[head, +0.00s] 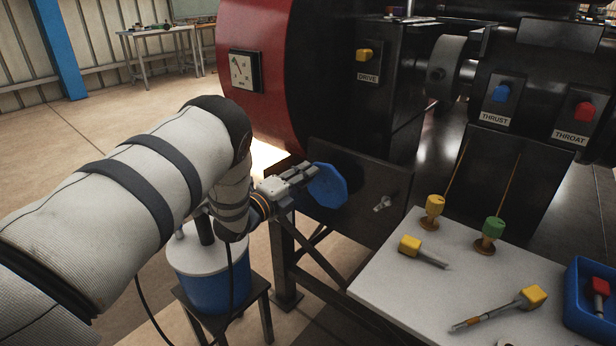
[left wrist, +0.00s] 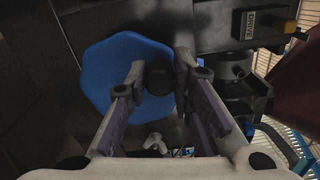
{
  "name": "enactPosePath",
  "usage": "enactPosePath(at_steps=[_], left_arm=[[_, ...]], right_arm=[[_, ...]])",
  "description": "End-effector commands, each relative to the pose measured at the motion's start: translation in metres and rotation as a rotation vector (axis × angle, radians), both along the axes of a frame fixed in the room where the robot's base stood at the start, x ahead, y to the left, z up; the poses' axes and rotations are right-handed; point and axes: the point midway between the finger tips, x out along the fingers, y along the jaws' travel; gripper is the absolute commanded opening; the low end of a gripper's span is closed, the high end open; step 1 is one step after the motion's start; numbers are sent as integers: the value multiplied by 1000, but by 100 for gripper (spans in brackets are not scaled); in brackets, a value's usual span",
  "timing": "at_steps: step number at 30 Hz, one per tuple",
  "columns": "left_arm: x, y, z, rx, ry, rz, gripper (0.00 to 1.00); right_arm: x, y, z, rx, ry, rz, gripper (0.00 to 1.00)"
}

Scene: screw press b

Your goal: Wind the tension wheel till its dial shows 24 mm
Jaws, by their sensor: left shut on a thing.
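The blue, many-sided wheel (head: 328,186) stands out from the dark panel below the red housing. In the left wrist view the blue wheel (left wrist: 112,77) fills the middle left, with a dark round knob between my fingers. My left gripper (head: 311,172) reaches it from the left and is shut on it; in the left wrist view its fingers (left wrist: 158,74) stand on either side of the dark knob. No label on the wheel can be seen. A square white dial (head: 241,71) with a dark needle sits on the red housing; its figures are too small to read. My right gripper is out of view.
A small silver wing-shaped handle (head: 382,204) sits on the panel right of the wheel. A white table (head: 400,290) with yellow and green handled tools and a blue bin (head: 575,300) stands at lower right. A blue bucket (head: 205,285) on a stool is below my arm.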

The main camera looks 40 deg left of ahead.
Motion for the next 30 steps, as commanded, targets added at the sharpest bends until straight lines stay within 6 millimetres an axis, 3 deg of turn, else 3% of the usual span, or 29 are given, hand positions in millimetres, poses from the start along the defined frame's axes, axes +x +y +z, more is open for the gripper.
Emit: enactPosePath(at_steps=[15,30], left_arm=[[0,17,-22,-486,43,4,0],[1,22,-45,-961,81,4,0]], right_arm=[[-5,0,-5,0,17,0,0],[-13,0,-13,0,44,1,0]])
